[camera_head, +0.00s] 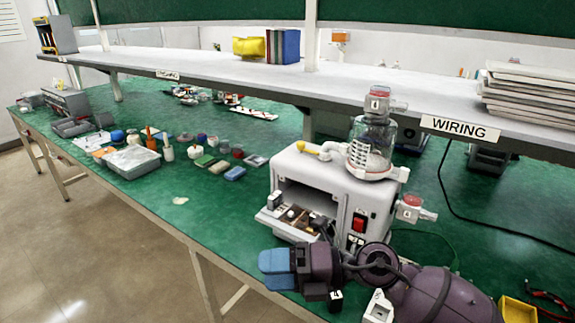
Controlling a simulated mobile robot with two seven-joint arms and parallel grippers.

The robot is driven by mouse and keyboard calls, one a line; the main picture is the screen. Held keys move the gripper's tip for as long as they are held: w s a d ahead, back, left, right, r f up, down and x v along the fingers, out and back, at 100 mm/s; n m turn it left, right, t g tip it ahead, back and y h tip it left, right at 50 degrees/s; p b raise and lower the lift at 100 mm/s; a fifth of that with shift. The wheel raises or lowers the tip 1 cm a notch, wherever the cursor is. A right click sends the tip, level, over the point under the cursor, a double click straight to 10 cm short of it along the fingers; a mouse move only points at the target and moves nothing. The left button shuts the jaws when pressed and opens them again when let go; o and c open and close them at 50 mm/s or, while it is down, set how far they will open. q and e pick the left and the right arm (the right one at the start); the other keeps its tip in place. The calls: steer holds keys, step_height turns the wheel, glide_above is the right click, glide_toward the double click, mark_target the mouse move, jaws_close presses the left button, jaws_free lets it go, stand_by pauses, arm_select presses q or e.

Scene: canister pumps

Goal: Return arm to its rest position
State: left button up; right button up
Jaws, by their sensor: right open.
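My right arm (440,297) comes in from the lower right, with its dark purple links bent near the table's front edge. My right gripper (276,270) has blue fingertips that point left. It is open and no object shows between the fingers. It is in front of the white pump machine (335,195), at its lower left. A clear canister (370,148) with a red-and-white cap (378,104) stands on top of the machine. Another red-and-white cap piece (411,208) sticks out at its right side. My left gripper is not in view.
The green table (235,222) has free room left of the machine. Several small jars, blocks and a clear tray (131,161) lie further left. A shelf (260,82) runs above the back. A black cable (445,195) and a yellow bin (516,310) are at the right.

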steer(key=w+d+r+m+t+y, duration=0.1)
steer(key=w+d+r+m+t, duration=0.15)
steer(key=m+t, duration=0.4)
steer(key=w+d+r+m+t, duration=0.1)
steer(key=w+d+m+t, duration=0.3)
steer(key=m+t, duration=0.25)
steer(key=w+d+f+m+t+h, duration=0.2)
steer(key=d+f+m+t+h, duration=0.3)
steer(key=d+f+m+h, duration=0.6)
steer(key=s+d+f+m+g+h, duration=0.35)
steer(key=s+d+f+m, duration=0.2)
steer(key=f+m, duration=0.4)
steer(key=s+d+f+m+g+h, duration=0.1)
steer(key=s+d+f+m+h, duration=0.1)
steer(key=s+f, duration=0.3)
steer(key=s+d+f+m+g+h, duration=0.1)
steer(key=s+d+f, duration=0.3)
steer(key=s, duration=0.6)
step_height(320, 180, down, 2)
steer(key=shift+d+f+m+g+h, duration=0.1)
steer(key=shift+d+m+g+h, duration=0.3)
steer(key=shift+m, duration=0.25)
